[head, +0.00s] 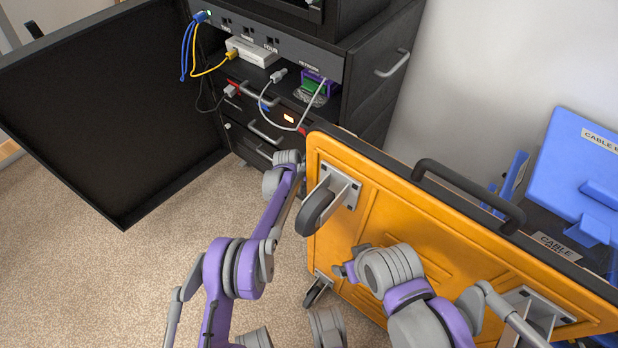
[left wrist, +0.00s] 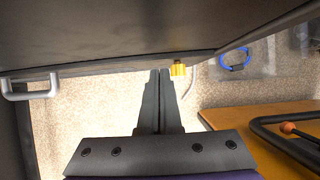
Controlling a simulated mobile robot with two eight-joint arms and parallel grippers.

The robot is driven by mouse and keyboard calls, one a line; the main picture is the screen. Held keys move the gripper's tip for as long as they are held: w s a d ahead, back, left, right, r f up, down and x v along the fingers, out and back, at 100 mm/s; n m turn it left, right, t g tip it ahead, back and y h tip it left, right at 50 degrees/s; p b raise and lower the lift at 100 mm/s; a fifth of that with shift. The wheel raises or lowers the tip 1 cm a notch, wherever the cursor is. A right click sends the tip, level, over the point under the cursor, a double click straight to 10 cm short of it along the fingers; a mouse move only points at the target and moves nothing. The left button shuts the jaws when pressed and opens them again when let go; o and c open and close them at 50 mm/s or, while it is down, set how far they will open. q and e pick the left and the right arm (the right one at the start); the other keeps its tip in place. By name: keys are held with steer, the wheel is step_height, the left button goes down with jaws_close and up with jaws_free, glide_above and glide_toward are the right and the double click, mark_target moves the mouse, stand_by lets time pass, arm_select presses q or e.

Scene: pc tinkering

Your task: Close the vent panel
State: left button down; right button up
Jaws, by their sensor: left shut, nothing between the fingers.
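A large black panel (head: 105,115) stands swung open at the left of the head view, hinged beside the dark cabinet. I cannot tell for certain that it is the vent panel. My left arm reaches up toward the cabinet front in the head view, and its fingers are not clear there. In the left wrist view my left gripper (left wrist: 160,74) is shut and empty. Its fingertips are close to the lower edge of a dark surface (left wrist: 150,35); I cannot tell whether they touch. My right arm is bent over the orange cart, with its gripper out of sight.
The dark cabinet (head: 370,75) holds cables, a white box (head: 252,50) and several grey handles. The orange cart (head: 415,235) with black handle (head: 465,190) and wheels stands at the right. Blue bins (head: 580,165) are behind it. Carpet (head: 60,250) is clear at the left.

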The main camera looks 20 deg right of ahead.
arm_select(q)
steer(key=p+v, duration=0.3)
steer(key=v, duration=0.8)
steer(key=shift+f, duration=0.1)
